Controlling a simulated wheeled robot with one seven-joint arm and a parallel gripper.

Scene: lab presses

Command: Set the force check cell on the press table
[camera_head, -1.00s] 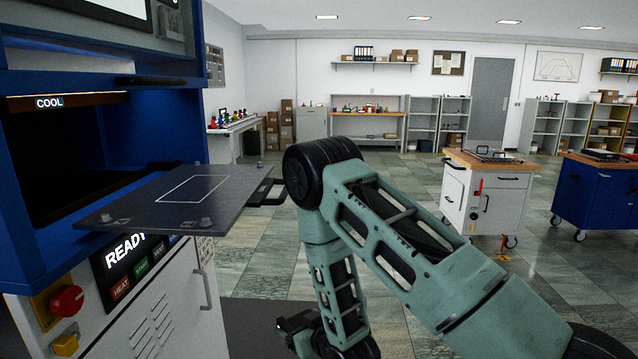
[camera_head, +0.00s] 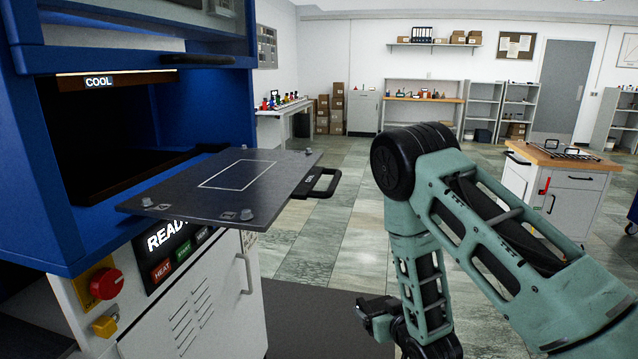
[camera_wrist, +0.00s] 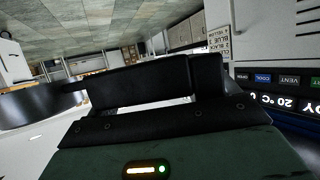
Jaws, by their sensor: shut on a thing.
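The press table (camera_head: 190,202) is a dark flat plate that sticks out of the blue press in the head view. It has a white rectangle outlined on it, knobs near its corners and a black handle at its right end. Nothing stands on the outline. My gripper (camera_head: 372,318) is low, to the right of and below the plate, partly hidden by my arm. In the wrist view, which is upside down, my gripper's black jaws (camera_wrist: 85,88) are shut on a dark, rounded, metallic thing (camera_wrist: 38,106), taken as the force check cell. The cell is not clear in the head view.
The press opening (camera_head: 110,135) is dark under a COOL sign. A red stop button (camera_head: 106,284) and a READY panel (camera_head: 178,245) are below the table. A wood-topped cart (camera_head: 565,180) stands at right. The floor between is clear.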

